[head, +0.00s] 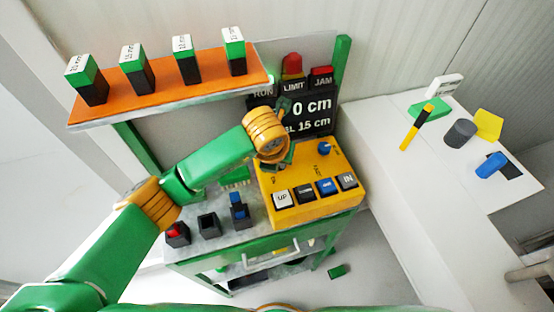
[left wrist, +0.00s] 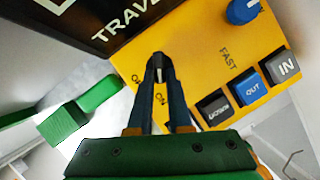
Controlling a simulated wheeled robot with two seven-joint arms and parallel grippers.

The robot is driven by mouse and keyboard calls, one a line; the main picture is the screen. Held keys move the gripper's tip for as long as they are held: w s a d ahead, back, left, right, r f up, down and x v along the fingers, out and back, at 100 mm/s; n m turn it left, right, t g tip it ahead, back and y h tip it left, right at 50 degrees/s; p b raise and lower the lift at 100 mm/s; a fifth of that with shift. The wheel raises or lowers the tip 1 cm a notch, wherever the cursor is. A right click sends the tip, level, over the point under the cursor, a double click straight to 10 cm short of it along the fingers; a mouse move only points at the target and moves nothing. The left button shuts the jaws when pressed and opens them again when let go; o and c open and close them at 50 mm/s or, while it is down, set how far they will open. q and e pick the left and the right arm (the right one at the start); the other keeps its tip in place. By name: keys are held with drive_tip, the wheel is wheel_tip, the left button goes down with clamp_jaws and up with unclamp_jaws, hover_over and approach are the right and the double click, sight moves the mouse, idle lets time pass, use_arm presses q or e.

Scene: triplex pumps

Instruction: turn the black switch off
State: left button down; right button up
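The yellow control panel (head: 300,205) has white, black and blue push buttons and a blue knob (head: 324,148). My left arm reaches over it from the left, and the left gripper (head: 287,160) is at the panel's upper left part. In the left wrist view, the left gripper (left wrist: 158,75) has its two dark fingers pointing at the panel, close together with a narrow gap. A small black piece, apparently the black switch (left wrist: 158,59), shows at the fingertips. An ON label shows between the fingers. The fingers hide much of the switch, and I cannot tell whether they press on it.
A dark display (head: 310,112) stands behind the panel, with a red lamp (head: 292,65) above. An orange shelf (head: 160,99) with several green-and-black blocks is at upper left. Small dark holders (head: 208,224) stand left of the panel. A white table (head: 420,160) with loose parts is at right.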

use_arm(q)
drive_tip(key=m+b, duration=0.1)
drive_tip(key=b, duration=0.1)
drive_tip(key=f+m+h+b, duration=0.1)
drive_tip(key=m+b, duration=0.1)
drive_tip(key=shift+w+a+b, duration=0.2)
drive_tip(key=shift+a+b, duration=0.1)
drive_tip(key=shift+a, duration=0.05)
drive_tip(key=shift+r+m+b, duration=0.2)
drive_tip(key=shift+m+b, duration=0.15)
drive_tip(key=shift+m, duration=0.15)
drive_tip(key=shift+r+m+g+h, duration=0.2)
drive_tip(key=shift+m+g+h, duration=0.1)
drive_tip(key=shift+r, duration=0.15)
drive_tip(key=c, duration=0.8)
unclamp_jaws()
drive_tip(key=shift+c, duration=0.2)
drive_tip(key=shift+s, duration=0.1)
